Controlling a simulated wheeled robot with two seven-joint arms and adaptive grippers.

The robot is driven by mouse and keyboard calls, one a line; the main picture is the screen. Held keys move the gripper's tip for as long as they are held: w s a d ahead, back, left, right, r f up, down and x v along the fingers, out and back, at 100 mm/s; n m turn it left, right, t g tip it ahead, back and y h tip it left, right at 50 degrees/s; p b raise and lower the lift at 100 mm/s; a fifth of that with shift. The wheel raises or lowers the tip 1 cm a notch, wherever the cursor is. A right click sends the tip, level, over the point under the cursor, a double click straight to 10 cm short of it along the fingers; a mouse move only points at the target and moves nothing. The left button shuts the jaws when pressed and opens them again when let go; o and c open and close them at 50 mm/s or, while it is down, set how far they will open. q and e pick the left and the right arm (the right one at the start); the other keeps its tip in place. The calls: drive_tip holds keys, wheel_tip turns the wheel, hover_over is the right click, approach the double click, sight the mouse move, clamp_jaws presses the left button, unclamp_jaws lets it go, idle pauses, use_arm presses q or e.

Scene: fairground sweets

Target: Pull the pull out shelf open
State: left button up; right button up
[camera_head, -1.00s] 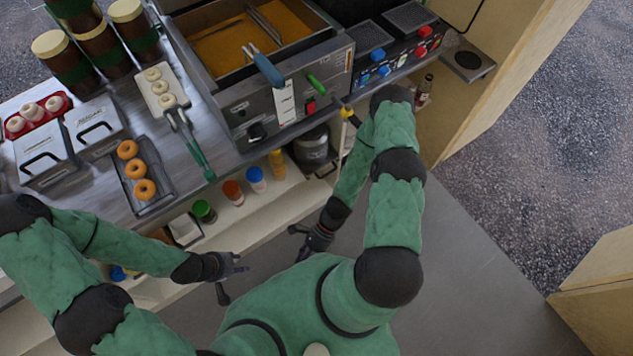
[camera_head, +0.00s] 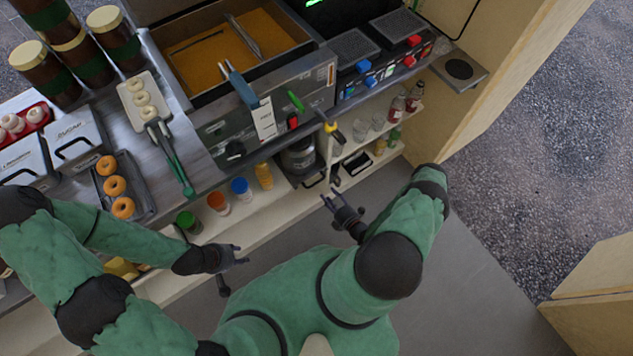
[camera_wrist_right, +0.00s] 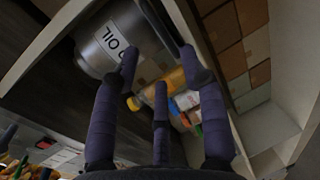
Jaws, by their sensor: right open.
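Below the counter, a light shelf (camera_head: 262,222) carries colour-capped bottles, and a grey pot (camera_head: 298,158) stands in the bay beside them. A thin dark handle (camera_head: 314,182) shows low in front of the pot; I take it for the pull-out shelf's handle, but cannot be sure. My right gripper (camera_head: 338,203) is open and empty, a little in front of and below this handle. In the right wrist view its spread fingers (camera_wrist_right: 160,95) face the pot marked OIL (camera_wrist_right: 108,42) and an orange bottle (camera_wrist_right: 165,88). My left gripper (camera_head: 233,270) is open and empty, in front of the shelf.
The fryer (camera_head: 240,60) and a control panel with red and blue knobs (camera_head: 385,65) are above on the counter. Doughnuts on a tray (camera_head: 150,205) are at left. A wooden side wall (camera_head: 500,75) bounds the right. The grey floor is clear.

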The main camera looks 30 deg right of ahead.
sight(317, 182)
drive_tip(key=b+x, duration=0.1)
drive_tip(key=x, duration=0.8)
drive_tip(key=shift+w+a+f+b, duration=0.1)
drive_tip(key=shift+w+b, duration=0.2)
drive_tip(key=shift+b, duration=0.05)
clamp_jaws()
